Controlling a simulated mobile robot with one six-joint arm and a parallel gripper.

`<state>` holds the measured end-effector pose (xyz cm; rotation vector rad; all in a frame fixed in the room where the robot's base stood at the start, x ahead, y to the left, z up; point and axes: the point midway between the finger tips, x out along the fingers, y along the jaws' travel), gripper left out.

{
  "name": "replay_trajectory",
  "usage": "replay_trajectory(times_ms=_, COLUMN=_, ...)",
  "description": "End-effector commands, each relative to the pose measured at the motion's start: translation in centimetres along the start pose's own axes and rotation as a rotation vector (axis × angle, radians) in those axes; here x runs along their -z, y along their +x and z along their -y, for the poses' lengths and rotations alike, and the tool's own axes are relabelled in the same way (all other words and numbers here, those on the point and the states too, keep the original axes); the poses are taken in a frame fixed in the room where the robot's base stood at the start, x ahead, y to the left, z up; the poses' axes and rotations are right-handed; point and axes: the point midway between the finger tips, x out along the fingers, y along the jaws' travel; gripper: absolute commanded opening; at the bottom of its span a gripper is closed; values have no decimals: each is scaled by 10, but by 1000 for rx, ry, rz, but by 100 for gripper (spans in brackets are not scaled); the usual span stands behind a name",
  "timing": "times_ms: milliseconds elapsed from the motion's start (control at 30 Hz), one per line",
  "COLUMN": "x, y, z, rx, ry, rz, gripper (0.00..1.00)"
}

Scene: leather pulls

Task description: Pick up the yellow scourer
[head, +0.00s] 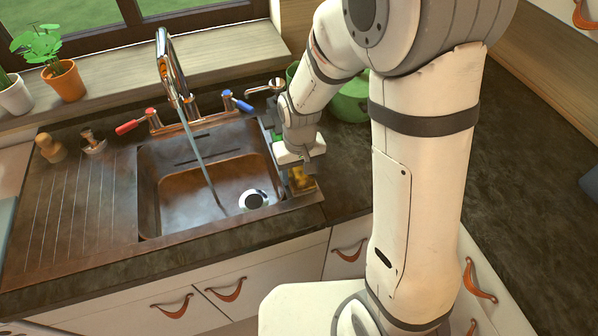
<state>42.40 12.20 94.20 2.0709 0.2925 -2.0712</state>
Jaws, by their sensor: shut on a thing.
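The yellow scourer (303,183) is a small yellow-brown block at the right rim of the sink, near the front of the worktop. My gripper (298,174) is over it, pointing down, and is shut on it. The fingers hide part of the scourer. I cannot tell whether the scourer still touches the surface below it.
The sink (165,213) lies just left, with water running from a curved tap (172,70) and a white and dark round thing (253,199) inside. A green pot (350,103) stands behind my arm. Dark worktop (345,185) on the right is clear.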

Motion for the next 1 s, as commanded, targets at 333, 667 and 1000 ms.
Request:
replay_trajectory(times_ms=333, x=-2, y=-36, z=0, rx=0, ry=0, rz=-6, gripper=30)
replay_trajectory(times_ms=667, x=-34, y=-67, z=0, rx=0, ry=-1, rz=-1, gripper=30)
replay_trajectory(times_ms=1000, x=-122, y=-67, z=0, rx=0, ry=0, rz=-5, gripper=30)
